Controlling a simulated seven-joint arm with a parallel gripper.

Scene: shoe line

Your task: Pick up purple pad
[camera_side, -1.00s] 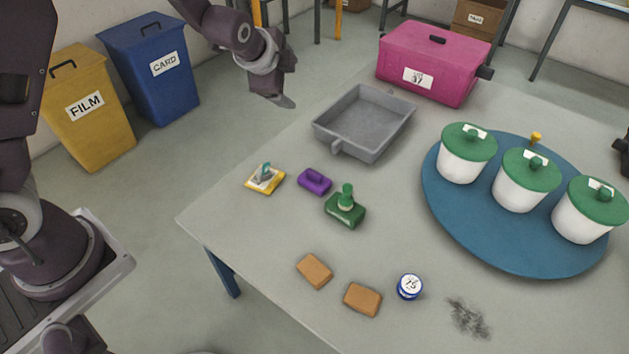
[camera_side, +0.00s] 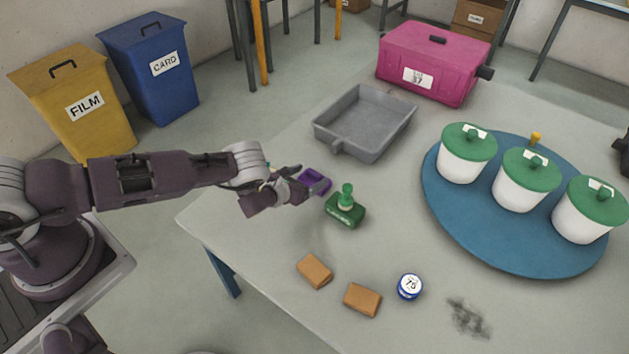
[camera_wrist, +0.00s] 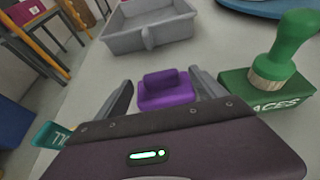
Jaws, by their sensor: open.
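The purple pad (camera_side: 316,182) lies on the table, partly hidden behind my gripper in the side view. In the wrist view the purple pad (camera_wrist: 165,89), with its raised grip on top, shows between my two fingers. My gripper (camera_side: 304,187) is open, low over the table, with one finger on each side of the pad. In the wrist view the fingers of my gripper (camera_wrist: 163,93) look apart from the pad's sides. Whether they touch it is hard to tell.
A green block with a green-knobbed stamp (camera_side: 345,208) stands close to the right of the pad. A grey tray (camera_side: 338,146) is behind it. Two brown blocks (camera_side: 314,271) and a blue-rimmed tin (camera_side: 410,287) lie nearer. White pots stand on a blue round board (camera_side: 460,238).

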